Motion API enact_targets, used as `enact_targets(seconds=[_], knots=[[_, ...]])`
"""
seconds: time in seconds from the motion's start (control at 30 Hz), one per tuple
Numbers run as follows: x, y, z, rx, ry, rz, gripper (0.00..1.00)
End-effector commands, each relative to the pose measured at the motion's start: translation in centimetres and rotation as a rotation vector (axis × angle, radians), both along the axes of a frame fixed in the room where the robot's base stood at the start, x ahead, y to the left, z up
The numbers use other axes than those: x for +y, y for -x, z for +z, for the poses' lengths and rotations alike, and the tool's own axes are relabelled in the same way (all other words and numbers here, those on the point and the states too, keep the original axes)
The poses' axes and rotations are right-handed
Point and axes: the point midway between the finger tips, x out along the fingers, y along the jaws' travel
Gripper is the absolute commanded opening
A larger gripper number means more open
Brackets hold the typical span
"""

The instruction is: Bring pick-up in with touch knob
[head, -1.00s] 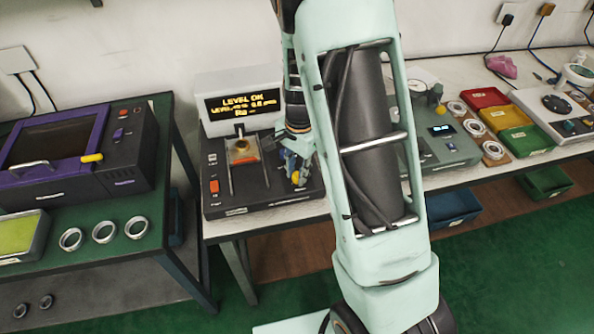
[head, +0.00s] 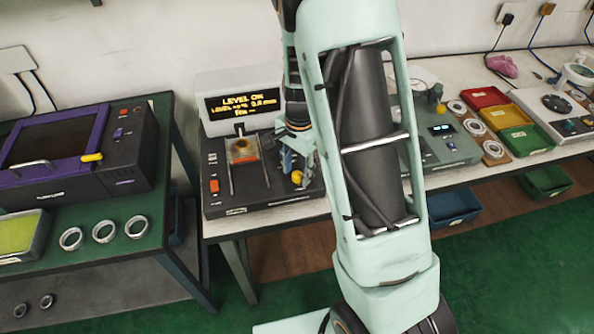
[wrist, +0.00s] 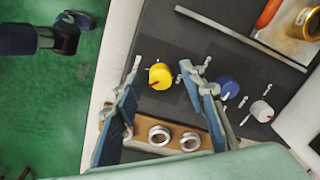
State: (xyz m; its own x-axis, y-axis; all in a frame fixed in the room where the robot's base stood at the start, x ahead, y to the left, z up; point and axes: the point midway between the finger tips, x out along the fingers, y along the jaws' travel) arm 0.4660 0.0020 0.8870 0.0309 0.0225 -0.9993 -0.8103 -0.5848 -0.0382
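The dark instrument (head: 225,203) with a lit amber display (head: 242,104) reading "LEVEL OK" stands on the bench. On its panel are a yellow knob (wrist: 160,76), a blue knob (wrist: 229,87) and a pale grey knob (wrist: 262,111). I cannot read which is the touch knob. My gripper (wrist: 166,66) is open, with its fingertips on either side of the yellow knob in the wrist view; contact cannot be told. In the head view my gripper (head: 290,157) is beside the yellow knob (head: 297,177). A brass-coloured part (head: 240,149) sits on the instrument's stage.
Right are a grey-green instrument (head: 443,148) and coloured bins (head: 525,139).

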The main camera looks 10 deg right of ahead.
Motion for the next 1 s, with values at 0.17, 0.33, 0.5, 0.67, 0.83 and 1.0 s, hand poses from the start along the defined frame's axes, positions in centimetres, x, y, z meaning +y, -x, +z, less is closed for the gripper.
enact_targets(seconds=[0.17, 0.33, 0.5, 0.67, 0.83, 1.0], knots=[[0.0, -0.1, 2.9, -0.005, -0.001, 0.001, 0.38], [-0.1, 0.0, 6.6, -0.007, -0.001, 0.002, 0.38], [-0.2, 0.2, 9.6, -0.006, 0.0, 0.0, 0.38], [-0.3, 0.3, 11.1, -0.003, 0.0, 0.0, 0.38], [-0.3, 0.3, 11.5, -0.001, 0.0, 0.0, 0.38], [-0.3, 0.3, 11.5, -0.001, 0.0, 0.0, 0.38]])
